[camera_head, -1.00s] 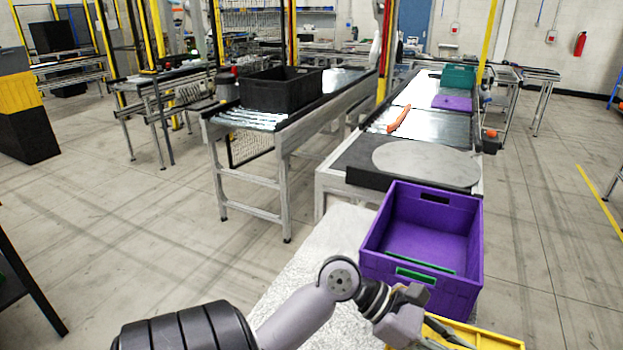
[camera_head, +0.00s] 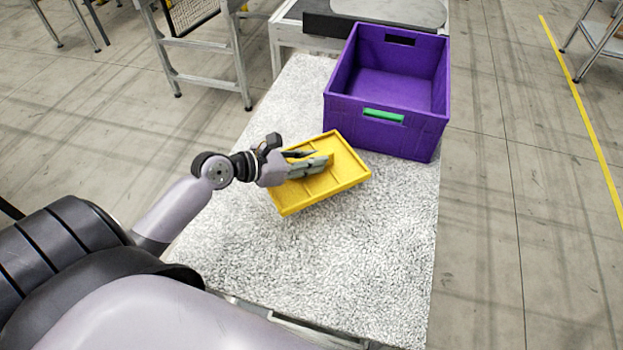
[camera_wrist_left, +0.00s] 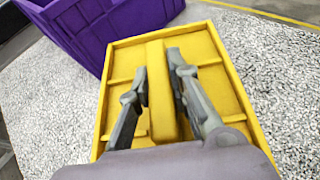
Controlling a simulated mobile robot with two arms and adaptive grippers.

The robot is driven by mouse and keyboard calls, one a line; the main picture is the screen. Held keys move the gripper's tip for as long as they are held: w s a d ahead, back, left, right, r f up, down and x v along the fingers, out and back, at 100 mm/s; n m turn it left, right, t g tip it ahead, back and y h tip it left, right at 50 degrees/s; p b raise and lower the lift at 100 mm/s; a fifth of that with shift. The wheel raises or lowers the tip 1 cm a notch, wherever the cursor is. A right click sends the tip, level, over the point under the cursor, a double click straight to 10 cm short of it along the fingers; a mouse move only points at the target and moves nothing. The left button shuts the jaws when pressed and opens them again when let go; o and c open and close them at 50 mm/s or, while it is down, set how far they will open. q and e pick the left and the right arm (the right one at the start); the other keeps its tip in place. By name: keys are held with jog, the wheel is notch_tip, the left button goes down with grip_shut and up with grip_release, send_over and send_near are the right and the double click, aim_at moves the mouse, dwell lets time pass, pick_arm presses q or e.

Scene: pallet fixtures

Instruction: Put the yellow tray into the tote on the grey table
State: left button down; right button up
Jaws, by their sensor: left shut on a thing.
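The yellow tray (camera_head: 325,187) is a shallow, divided tray on or just above the grey speckled table (camera_head: 330,265), turned at an angle; I cannot tell whether it touches the table. My left gripper (camera_head: 318,162) is shut on the tray's raised middle bar, which shows between the fingers in the left wrist view (camera_wrist_left: 162,95). The purple tote (camera_head: 375,128) stands upright, open and empty on the far part of the table, just behind the tray. It also shows at the upper left of the left wrist view (camera_wrist_left: 85,30). My right gripper is out of view.
A conveyor end with a dark block and pale round plate (camera_head: 390,10) lies behind the tote. A metal stand (camera_head: 205,60) is at the back left. The front of the table is clear. Open floor lies to the right.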

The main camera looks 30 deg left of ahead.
aim_at(311, 179)
pick_arm(q)
jog(key=shift+f+b, duration=0.7)
jog(key=shift+f, duration=2.75)
jog(key=shift+f, duration=0.1)
jog(key=c, duration=1.5)
grip_release()
